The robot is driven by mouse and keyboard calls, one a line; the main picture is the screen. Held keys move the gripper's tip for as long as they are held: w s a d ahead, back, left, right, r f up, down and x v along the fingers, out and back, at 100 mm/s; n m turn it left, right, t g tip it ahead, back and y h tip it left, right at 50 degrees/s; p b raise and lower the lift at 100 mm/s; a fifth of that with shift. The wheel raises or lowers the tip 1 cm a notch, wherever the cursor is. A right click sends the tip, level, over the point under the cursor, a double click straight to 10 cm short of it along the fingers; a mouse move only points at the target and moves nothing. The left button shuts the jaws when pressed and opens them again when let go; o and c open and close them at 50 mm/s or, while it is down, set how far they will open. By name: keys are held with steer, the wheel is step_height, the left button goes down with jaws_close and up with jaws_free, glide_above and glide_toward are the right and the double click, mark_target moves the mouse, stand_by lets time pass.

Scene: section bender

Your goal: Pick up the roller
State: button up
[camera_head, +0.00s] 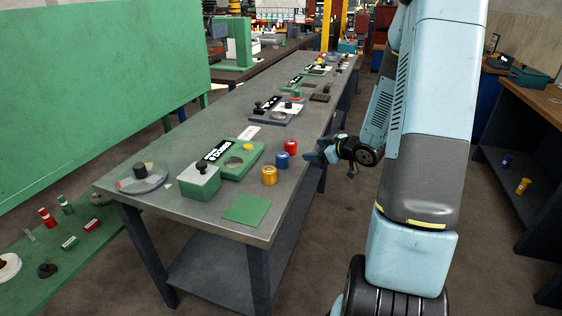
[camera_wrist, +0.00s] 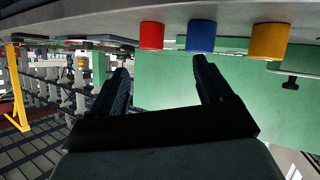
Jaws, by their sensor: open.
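Three short cylinders that look like rollers stand upright near the right edge of the workbench (camera_head: 215,120): a red roller (camera_head: 291,147), a blue roller (camera_head: 282,160) and a yellow roller (camera_head: 269,176). My gripper (camera_head: 317,153) is open and empty, just right of the bench edge, beside the red and blue rollers. In the wrist view the picture is upside down. There the red roller (camera_wrist: 151,36) appears beyond the gap between my fingers (camera_wrist: 160,66), and the blue roller (camera_wrist: 201,37) beyond the right fingertip. The yellow roller (camera_wrist: 268,41) is further right.
A green bending device (camera_head: 235,158) and a green box with a black knob (camera_head: 199,181) stand left of the rollers. A green plate (camera_head: 247,209) lies at the bench's near corner. Another bench (camera_head: 540,100) stands at right, with floor between.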

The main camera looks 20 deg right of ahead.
mark_target(288, 159)
steer(key=s+a+f+t+y, duration=0.1)
steer(key=s+f+y, duration=0.3)
steer(key=f+y, duration=0.15)
steer(key=shift+y, duration=0.35)
steer(key=x, duration=0.8)
steer(key=shift+a+r, duration=0.1)
steer(key=shift+r, duration=0.25)
steer(key=shift+r+x, duration=0.15)
steer(key=shift+x, duration=1.3)
steer(key=shift+r+x, duration=0.15)
steer(key=shift+x, duration=1.25)
steer(key=shift+w, duration=0.1)
steer(key=shift+c, duration=0.4)
steer(key=c, duration=1.2)
